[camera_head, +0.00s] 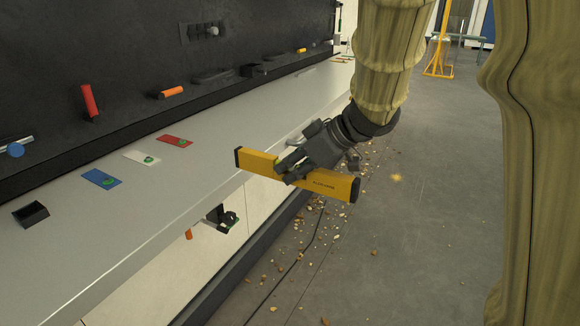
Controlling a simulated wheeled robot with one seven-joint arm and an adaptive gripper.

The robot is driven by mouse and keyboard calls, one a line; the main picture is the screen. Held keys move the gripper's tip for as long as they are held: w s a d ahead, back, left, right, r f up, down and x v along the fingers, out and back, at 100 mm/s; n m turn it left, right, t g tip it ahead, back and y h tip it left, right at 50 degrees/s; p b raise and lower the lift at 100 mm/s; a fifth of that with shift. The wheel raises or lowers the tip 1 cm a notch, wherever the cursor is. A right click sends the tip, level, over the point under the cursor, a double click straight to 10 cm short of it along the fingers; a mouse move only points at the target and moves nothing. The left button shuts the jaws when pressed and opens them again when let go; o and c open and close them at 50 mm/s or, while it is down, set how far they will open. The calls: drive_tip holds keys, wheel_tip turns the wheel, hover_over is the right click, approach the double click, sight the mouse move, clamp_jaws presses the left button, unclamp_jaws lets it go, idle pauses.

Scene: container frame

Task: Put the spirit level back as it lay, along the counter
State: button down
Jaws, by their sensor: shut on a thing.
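The spirit level (328,184) is a yellow bar with black end caps. My gripper (290,170) is shut on it near its middle, and the fingers hide part of it. The level lies across the front edge of the counter (222,142) in the picture. Its left end shows over the counter top, and its right end shows over the floor. It is turned across the counter's length. I cannot tell whether its left end touches the counter or is above it.
On the counter are a blue card (101,178), a white card (142,157), a red card (174,141) and a small black tray (30,214). A black wall panel (120,60) with handles stands behind. Debris (297,232) litters the floor. The counter between the red card and the level is clear.

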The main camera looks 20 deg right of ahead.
drive_tip(key=s+a+f+m+h, duration=0.1)
drive_tip(key=s+a+f+m, duration=0.1)
drive_tip(key=f, duration=1.5)
drive_tip(key=s+a+f+m+t+h, duration=0.1)
drive_tip(key=s+a+f+m+h, duration=0.1)
drive_tip(key=f, duration=1.5)
drive_tip(key=s+a+f+m+h, duration=0.2)
drive_tip(key=s+a+f+m, duration=0.1)
drive_tip(key=f, duration=1.4)
drive_tip(key=shift+s+a+f+m+t, duration=0.15)
drive_tip(key=shift+s+a+m+t, duration=0.15)
drive_tip(key=shift+s+a, duration=0.3)
drive_tip(key=shift+w, duration=0.15)
